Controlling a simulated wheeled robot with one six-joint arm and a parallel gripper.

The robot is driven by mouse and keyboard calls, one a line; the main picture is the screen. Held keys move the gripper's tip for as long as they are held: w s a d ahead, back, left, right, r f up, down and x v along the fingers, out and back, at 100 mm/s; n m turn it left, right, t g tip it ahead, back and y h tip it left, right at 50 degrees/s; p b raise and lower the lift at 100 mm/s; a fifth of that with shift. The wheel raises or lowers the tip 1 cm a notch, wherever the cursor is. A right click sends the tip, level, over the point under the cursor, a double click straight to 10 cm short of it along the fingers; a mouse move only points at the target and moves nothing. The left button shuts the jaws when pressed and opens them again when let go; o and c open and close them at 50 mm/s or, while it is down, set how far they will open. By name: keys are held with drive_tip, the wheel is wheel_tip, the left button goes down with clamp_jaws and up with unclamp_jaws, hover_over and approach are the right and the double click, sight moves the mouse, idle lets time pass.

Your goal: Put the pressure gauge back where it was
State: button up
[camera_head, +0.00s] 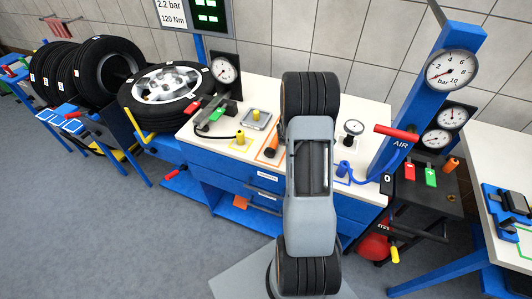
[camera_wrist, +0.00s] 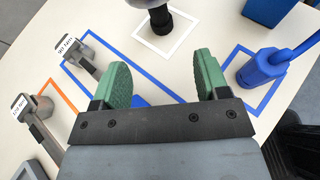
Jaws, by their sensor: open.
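The small pressure gauge (camera_head: 353,128) has a round white dial on a dark stem and stands upright on the workbench top (camera_head: 375,112), right of my arm. In the wrist view, a black stem (camera_wrist: 160,18), which looks like the gauge's lower part, stands inside a white square outline (camera_wrist: 192,30) at the top edge. Its upper part is out of that frame. My gripper (camera_wrist: 161,75) is open and empty, with green finger pads spread over the bench below the stem and apart from it. My arm hides the gripper in the head view.
A blue air tool (camera_wrist: 262,68) stands in a blue outline to the right, its hose (camera_head: 372,178) running to the blue post. Two labelled metal tools (camera_wrist: 95,62) (camera_wrist: 42,128) lie to the left. A blue outline (camera_wrist: 75,75) crosses beneath the fingers.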

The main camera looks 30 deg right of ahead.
drive_tip(key=s+a+r+m+t+y, duration=0.2)
drive_tip(key=a+r+m+y, duration=0.2)
drive_tip(key=a, duration=0.8)
drive_tip(key=s+a+r+m+t+y, duration=0.2)
drive_tip(key=a+r+m, duration=0.4)
drive_tip(key=a, duration=0.7)
drive_tip(key=s+a+r+m+t+y, duration=0.3)
drive_tip(key=a+r+y, duration=0.4)
drive_tip(key=a, duration=0.5)
drive_tip(key=shift+s+a+m, duration=0.15)
drive_tip(key=shift+s+m, duration=0.5)
drive_tip(key=shift+m, duration=0.65)
